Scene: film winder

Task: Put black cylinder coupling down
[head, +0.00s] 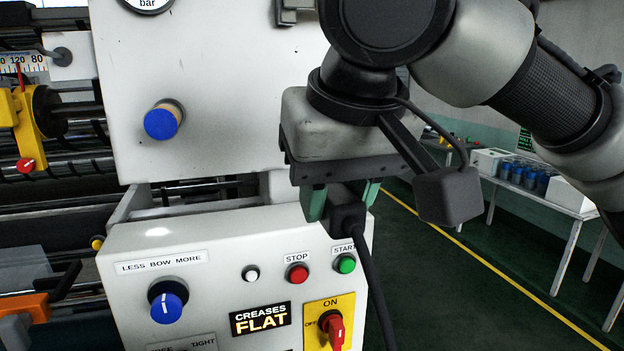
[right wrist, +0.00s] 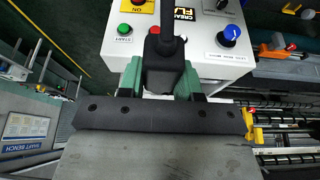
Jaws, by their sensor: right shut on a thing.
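My right gripper (head: 341,204) hangs above the top of the white control box, with its green fingers pointing down. It is shut on a black, blocky coupling (head: 348,220) with a black cable or hose running down from it in front of the box. In the right wrist view the black coupling (right wrist: 163,68) sits between the two green fingers of the gripper (right wrist: 160,82). The gripper hides part of the coupling, and I cannot tell whether it touches the box. My left gripper is not in view.
The white control box (head: 215,240) carries a blue knob (head: 168,302), a red stop button (head: 298,273), a green start button (head: 345,263) and a red switch (head: 334,330). A white panel (head: 220,90) stands behind. Open green floor (head: 440,290) lies right; a bench (head: 560,208) stands beyond.

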